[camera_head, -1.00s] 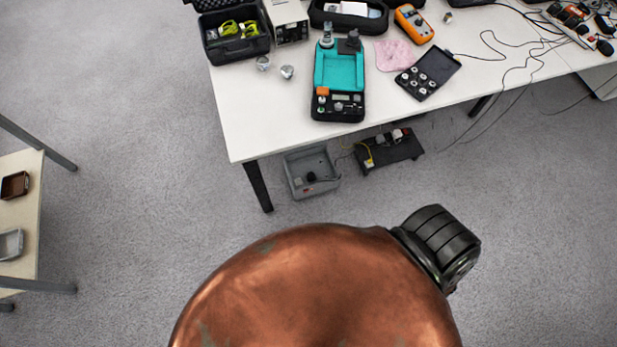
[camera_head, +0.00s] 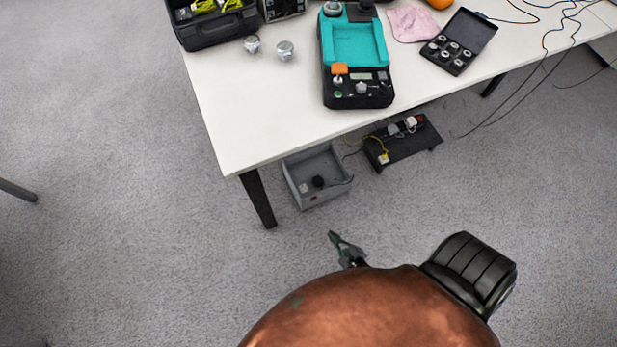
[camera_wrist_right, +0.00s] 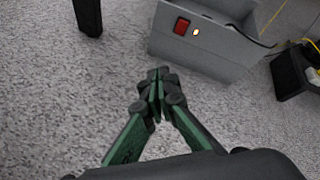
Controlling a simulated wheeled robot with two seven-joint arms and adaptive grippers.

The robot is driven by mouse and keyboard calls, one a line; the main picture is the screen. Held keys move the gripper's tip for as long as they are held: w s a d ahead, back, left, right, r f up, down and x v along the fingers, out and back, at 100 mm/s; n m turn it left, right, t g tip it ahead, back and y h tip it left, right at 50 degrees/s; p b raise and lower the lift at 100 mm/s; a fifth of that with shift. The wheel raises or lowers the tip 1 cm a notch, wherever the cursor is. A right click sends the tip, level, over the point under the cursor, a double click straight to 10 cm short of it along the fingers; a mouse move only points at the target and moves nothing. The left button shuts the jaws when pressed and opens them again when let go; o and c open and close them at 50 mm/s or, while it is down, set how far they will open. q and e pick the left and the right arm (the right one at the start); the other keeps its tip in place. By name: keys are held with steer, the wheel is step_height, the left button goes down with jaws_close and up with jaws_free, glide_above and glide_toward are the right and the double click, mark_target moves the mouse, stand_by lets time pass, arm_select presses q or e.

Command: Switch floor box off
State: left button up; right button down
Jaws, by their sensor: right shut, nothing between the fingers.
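The floor box is a grey open-topped box (camera_head: 318,180) on the carpet under the table's front edge. It also shows in the right wrist view (camera_wrist_right: 215,48), with a red rocker switch (camera_wrist_right: 182,26) and a small glowing light (camera_wrist_right: 196,32) on its near face. My right gripper (camera_head: 334,238) is low over the carpet, in front of the box and apart from it. In the right wrist view its green fingers (camera_wrist_right: 157,80) are shut with nothing between them, below the switch in the picture. My left gripper is not in view.
A white table (camera_head: 250,120) stands above the box, its black leg (camera_head: 257,198) just left of it. A black power strip stand (camera_head: 405,145) with plugs and a yellow cable is to the right. Carpet in front of the box is clear.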

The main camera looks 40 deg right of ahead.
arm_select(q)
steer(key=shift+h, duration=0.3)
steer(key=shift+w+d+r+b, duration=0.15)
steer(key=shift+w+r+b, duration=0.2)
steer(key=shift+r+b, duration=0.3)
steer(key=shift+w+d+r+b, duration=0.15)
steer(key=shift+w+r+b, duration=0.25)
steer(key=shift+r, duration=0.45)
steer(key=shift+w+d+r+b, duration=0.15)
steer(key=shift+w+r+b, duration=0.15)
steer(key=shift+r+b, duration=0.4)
arm_select(e)
steer(key=shift+w+d+f+m+t+h, duration=0.25)
steer(key=shift+w+m, duration=0.35)
steer(key=shift+m, duration=0.7)
steer(key=shift+w+d+r+m+h, duration=0.1)
steer(key=shift+w+d+m+h, duration=0.3)
steer(key=shift+m, duration=0.9)
steer(key=shift+w+d+f+m+t+h, duration=0.15)
steer(key=shift+w+m+h, duration=0.2)
steer(key=shift+w+m, duration=0.7)
steer(key=shift+s+m, duration=0.25)
steer(key=shift+s, duration=0.05)
